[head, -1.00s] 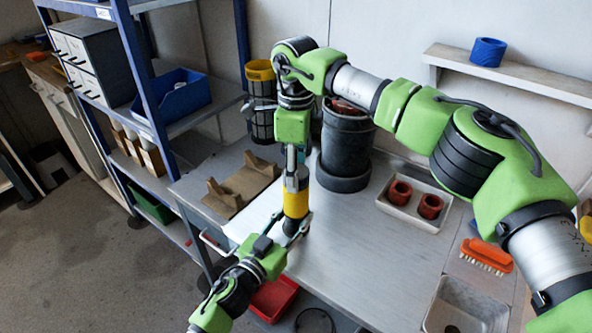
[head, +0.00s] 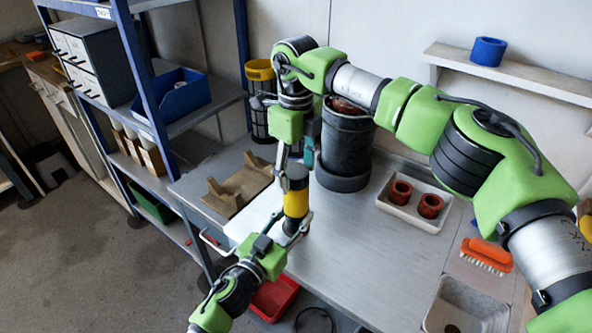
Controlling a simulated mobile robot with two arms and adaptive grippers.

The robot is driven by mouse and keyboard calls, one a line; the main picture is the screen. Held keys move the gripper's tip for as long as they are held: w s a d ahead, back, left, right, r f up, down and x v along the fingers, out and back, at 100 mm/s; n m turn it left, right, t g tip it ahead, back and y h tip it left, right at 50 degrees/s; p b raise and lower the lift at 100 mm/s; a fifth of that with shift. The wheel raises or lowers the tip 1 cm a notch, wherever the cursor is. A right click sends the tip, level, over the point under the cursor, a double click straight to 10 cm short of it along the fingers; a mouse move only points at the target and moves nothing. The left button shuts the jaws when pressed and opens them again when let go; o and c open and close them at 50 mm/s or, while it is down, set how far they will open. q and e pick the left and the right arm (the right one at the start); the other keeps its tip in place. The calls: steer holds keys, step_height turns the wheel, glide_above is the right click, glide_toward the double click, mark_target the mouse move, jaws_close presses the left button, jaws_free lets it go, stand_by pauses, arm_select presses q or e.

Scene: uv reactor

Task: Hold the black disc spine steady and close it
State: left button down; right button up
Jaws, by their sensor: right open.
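The disc spine (head: 296,202) stands upright near the table's front left edge, with a wide yellow band and a dark top. My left gripper (head: 294,227) reaches in from the lower left, with its fingers on either side of the spine's lower end, seemingly closed on it. My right gripper (head: 296,165) points down from above. Its fingers are spread open around the dark top of the spine. Whether they touch it I cannot tell, and the spine's far side and base are hidden.
A dark cylindrical vessel (head: 345,150) stands behind the grippers. A brown cradle (head: 238,188) lies to the left. A white tray (head: 411,213) with two red rings and an orange brush (head: 487,254) are to the right. The middle of the metal table (head: 365,265) is clear.

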step_height(320, 180, up, 12)
stand_by(0.5)
arm_select(q)
steer(key=c, duration=1.2)
jaws_free()
steer(key=shift+c, duration=0.2)
steer(key=v, duration=1.2)
steer(key=shift+s+f, duration=0.1)
steer(key=shift+f, duration=0.05)
arm_select(e)
steer(key=shift+f, duration=0.1)
